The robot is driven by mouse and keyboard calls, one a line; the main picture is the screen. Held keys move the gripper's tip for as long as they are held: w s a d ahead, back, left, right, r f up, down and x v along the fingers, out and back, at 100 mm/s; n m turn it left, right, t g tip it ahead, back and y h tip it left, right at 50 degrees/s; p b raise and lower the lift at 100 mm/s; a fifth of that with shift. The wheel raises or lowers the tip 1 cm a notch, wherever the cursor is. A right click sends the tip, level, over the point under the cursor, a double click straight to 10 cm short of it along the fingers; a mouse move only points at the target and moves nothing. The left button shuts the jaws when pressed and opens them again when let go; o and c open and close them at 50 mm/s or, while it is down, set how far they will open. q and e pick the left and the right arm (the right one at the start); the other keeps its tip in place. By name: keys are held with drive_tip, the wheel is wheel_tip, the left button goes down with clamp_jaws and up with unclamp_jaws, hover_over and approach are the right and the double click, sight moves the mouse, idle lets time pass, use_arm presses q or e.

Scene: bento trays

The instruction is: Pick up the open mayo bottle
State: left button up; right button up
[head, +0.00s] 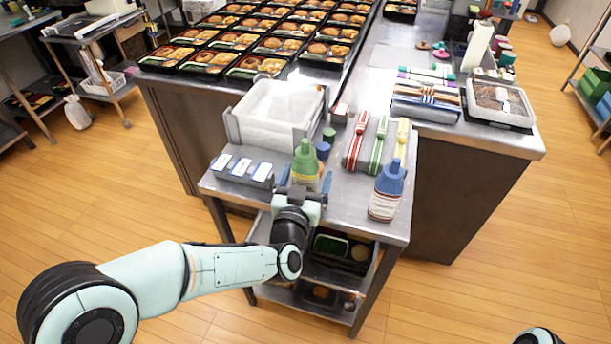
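A squeeze bottle with a green top and a pale yellow lower part (305,160) stands upright on the small metal cart. A blue squeeze bottle with a white label (387,189) stands to its right near the cart's edge. I cannot read either label, so I cannot tell which is mayo. My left gripper (305,180) is at the green-topped bottle, with one finger on each side. The fingers look spread, with small gaps beside the bottle. My arm hides the bottle's base. My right gripper is out of view.
The cart (345,205) also holds a clear bin (278,108), small labelled boxes (242,171), green and blue cylinders (322,150), and striped packets (377,145). Behind it, a long counter (460,135) carries rows of filled bento trays (208,62). Floor is clear in front.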

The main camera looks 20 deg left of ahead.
use_arm(q)
drive_tip(key=shift+w, duration=0.3)
drive_tip(key=c, duration=0.7)
drive_tip(key=shift+r, duration=0.15)
wheel_tip(320, 180, up, 15)
drive_tip(key=p, duration=0.5)
drive_tip(key=shift+r+p, duration=0.1)
drive_tip(key=shift+p, duration=0.2)
wheel_tip(320, 180, up, 5)
drive_tip(key=shift+f+p, duration=0.15)
drive_tip(key=shift+p, duration=0.75)
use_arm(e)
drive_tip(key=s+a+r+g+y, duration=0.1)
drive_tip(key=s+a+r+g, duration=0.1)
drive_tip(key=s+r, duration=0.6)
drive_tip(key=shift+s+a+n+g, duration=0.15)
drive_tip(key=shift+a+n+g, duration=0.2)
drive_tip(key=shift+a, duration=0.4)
use_arm(q)
drive_tip(key=shift+o, duration=0.6)
